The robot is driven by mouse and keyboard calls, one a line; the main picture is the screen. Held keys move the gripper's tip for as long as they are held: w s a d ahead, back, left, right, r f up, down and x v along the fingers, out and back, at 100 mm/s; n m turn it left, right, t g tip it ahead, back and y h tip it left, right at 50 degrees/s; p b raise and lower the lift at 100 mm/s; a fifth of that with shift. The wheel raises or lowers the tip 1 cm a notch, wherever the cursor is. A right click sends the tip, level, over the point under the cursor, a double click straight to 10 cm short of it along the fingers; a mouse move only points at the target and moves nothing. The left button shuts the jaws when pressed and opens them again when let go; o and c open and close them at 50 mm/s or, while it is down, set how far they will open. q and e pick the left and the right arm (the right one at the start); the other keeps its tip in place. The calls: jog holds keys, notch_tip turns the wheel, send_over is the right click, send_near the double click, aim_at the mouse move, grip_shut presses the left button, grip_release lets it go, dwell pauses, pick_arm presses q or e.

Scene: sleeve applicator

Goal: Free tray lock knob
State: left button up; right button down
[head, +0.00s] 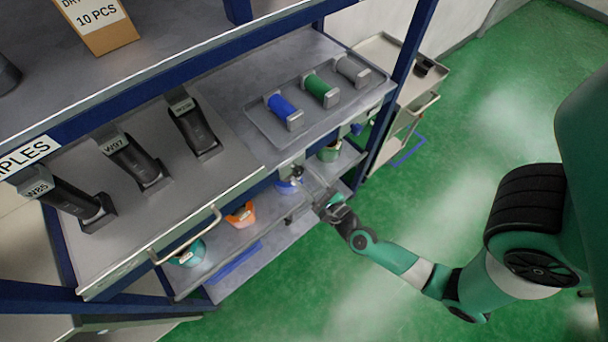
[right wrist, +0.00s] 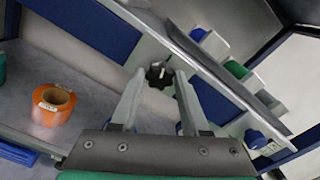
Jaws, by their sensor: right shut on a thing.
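A dark lock knob (right wrist: 158,75) sits on the light metal front rail of the shelf in the right wrist view. My right gripper (right wrist: 157,84) has a finger on either side of it and is shut on it. In the head view my right gripper (head: 310,190) reaches in from the right to the shelf's front edge, and the knob is hard to make out there. A grey tray (head: 262,122) above the rail holds a blue, a green and a grey roll. My left gripper is not in view.
A pulled-out drawer (head: 215,180) with a bar handle holds black applicators at the left. The shelf below holds an orange roll (head: 240,213) and other coloured rolls. A blue knob (right wrist: 256,138) sits farther right along the rail. Green floor (head: 250,315) is open in front.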

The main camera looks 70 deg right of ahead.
jog(key=n+p, duration=0.1)
jog(key=n, duration=0.3)
jog(key=shift+n, duration=0.4)
jog(key=n+p, duration=0.1)
jog(key=n, duration=0.2)
jog(key=shift+n, duration=0.3)
jog(key=n+p, duration=0.2)
jog(key=n, duration=0.2)
jog(key=n+p, duration=0.1)
jog(key=n, duration=0.3)
jog(key=n+p, duration=0.1)
jog(key=n, duration=0.3)
jog(key=shift+n+p, duration=0.3)
jog(key=shift+p, duration=0.05)
jog(key=n+p, duration=0.1)
jog(key=n, duration=0.2)
jog(key=shift+n, duration=0.3)
jog(key=n+p, duration=0.1)
jog(key=n, duration=0.3)
jog(key=shift+f+n+p, duration=0.1)
jog(key=shift+n+p, duration=0.25)
jog(key=shift+n, duration=1.45)
